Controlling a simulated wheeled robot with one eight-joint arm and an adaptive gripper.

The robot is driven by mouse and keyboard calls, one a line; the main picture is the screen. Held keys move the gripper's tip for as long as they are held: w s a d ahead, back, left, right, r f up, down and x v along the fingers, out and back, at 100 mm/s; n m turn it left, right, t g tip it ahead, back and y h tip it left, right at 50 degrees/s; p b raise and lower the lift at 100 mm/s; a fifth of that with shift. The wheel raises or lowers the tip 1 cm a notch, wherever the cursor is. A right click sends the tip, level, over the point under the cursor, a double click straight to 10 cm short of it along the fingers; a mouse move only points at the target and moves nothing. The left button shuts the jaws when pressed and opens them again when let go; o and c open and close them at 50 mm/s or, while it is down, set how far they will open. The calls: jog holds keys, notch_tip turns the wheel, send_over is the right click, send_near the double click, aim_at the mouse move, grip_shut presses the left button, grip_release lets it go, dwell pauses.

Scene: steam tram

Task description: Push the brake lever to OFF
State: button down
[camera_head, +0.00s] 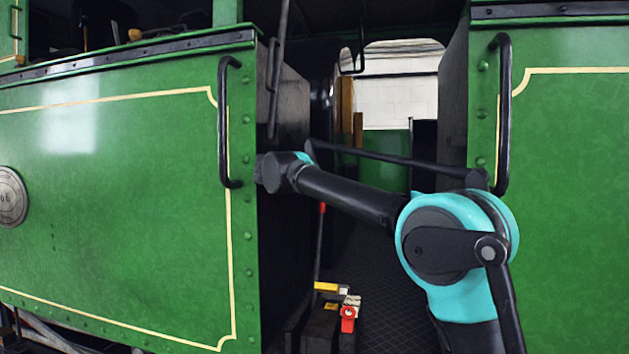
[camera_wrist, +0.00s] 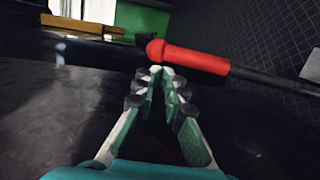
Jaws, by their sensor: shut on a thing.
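The brake lever is a dark rod with a red grip (camera_wrist: 192,59) that ends in a rounded knob. In the wrist view it runs from the upper middle toward the lower right. My gripper is hidden there behind the green side panel (camera_head: 130,180). Which position the lever is in cannot be read.
Black handrails (camera_head: 226,120) stand on both sides of the doorway. A dark bar (camera_head: 400,160) crosses the doorway near my arm. At the lever's foot are a yellow piece (camera_head: 327,287) and a red piece (camera_head: 348,318).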

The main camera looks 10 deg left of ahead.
jog(key=v, duration=0.5)
jog(key=shift+s, duration=0.15)
